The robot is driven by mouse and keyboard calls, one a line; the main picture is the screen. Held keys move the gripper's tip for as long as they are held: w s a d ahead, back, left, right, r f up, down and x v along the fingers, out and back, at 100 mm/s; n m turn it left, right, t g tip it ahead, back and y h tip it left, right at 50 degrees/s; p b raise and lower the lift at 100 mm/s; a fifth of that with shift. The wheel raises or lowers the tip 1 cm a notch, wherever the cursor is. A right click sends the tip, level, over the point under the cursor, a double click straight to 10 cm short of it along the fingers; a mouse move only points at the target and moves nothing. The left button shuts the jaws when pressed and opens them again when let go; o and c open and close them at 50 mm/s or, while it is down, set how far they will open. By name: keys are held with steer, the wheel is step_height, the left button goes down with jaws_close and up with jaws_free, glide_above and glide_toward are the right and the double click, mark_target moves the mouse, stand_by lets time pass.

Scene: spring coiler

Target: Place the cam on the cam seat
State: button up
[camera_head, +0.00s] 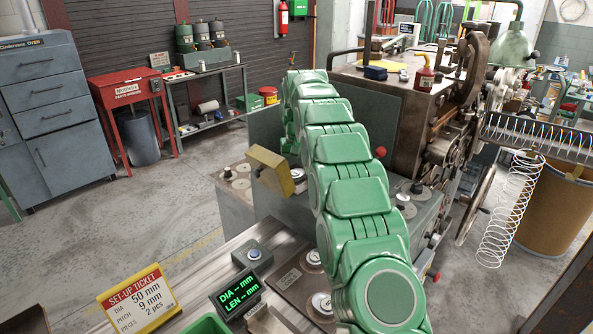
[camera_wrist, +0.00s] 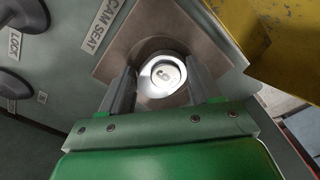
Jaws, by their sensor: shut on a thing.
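In the wrist view my gripper (camera_wrist: 160,88) is shut on a round silver cam (camera_wrist: 161,75) with a bright rim and a small raised mark in its middle. The cam is between the two grey fingers. It is over the brown square plate of the cam seat (camera_wrist: 112,70), beside the printed label "CAM SEAT". A dark round edge shows around the far side of the cam. I cannot tell whether the cam touches the seat.
A yellow block (camera_head: 270,172) stands close to the seat; its yellow side (camera_wrist: 285,40) also shows in the wrist view. Dark levers (camera_wrist: 20,85), one labelled LOCK, are at the left there. Silver discs (camera_head: 322,303) lie on the front bench. A wire coil (camera_head: 505,215) hangs at right.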

mark_target(297, 173)
steer(key=o, duration=1.2)
steer(key=shift+f, duration=0.1)
steer(key=shift+w+r, duration=0.1)
steer(key=shift+r, duration=3.8)
